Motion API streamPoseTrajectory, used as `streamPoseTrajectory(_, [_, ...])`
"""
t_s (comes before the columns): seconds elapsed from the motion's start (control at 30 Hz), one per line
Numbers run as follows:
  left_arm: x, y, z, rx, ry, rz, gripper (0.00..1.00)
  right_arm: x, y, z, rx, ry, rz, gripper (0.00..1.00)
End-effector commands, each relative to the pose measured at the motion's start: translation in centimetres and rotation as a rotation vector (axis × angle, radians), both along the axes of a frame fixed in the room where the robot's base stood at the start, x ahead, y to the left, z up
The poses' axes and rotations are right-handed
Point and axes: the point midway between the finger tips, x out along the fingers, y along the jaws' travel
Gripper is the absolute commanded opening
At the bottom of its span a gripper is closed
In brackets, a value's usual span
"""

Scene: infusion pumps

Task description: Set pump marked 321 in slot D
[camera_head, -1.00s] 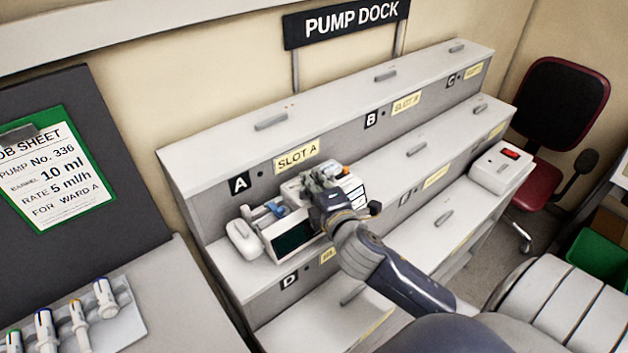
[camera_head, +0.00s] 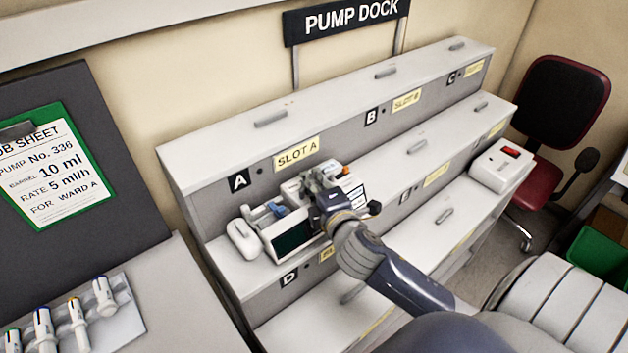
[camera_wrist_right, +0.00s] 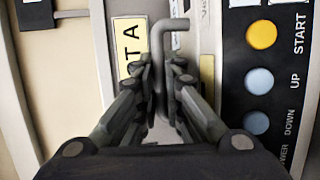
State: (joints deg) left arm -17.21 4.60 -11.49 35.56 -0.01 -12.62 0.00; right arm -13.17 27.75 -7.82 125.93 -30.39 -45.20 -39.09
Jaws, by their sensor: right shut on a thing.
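A white and grey pump (camera_head: 287,243) with a dark screen sits on the middle step of the dock, below the SLOT A label (camera_head: 297,153) and above the D label (camera_head: 289,279). Its number cannot be read. My right gripper (camera_head: 325,180) is at the pump's right part and partly hides it. In the right wrist view, my right gripper (camera_wrist_right: 164,72) is shut on a grey bent bar (camera_wrist_right: 164,40), beside a panel (camera_wrist_right: 262,90) with START, UP and DOWN buttons. My left gripper is out of view.
A job sheet (camera_head: 55,170) and several pens (camera_head: 75,320) are at the left. A chair (camera_head: 560,110) stands at the right.

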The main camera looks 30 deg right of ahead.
Motion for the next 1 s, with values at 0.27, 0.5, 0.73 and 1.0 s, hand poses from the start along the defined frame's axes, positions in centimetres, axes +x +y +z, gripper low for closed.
streamPoseTrajectory(0.27, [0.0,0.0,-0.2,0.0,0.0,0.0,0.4,0.1,0.0,0.1,-0.001,-0.009,0.001,0.0])
streamPoseTrajectory(0.5, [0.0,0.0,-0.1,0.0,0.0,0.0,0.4,0.0,0.0,0.0,-0.001,-0.005,0.001,0.32])
streamPoseTrajectory(0.73, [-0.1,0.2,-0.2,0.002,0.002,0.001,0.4,-0.3,0.1,-0.6,0.002,0.009,-0.001,0.32])
streamPoseTrajectory(1.0, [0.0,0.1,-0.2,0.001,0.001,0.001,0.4,-3.6,1.0,0.2,0.003,0.005,0.001,0.32])
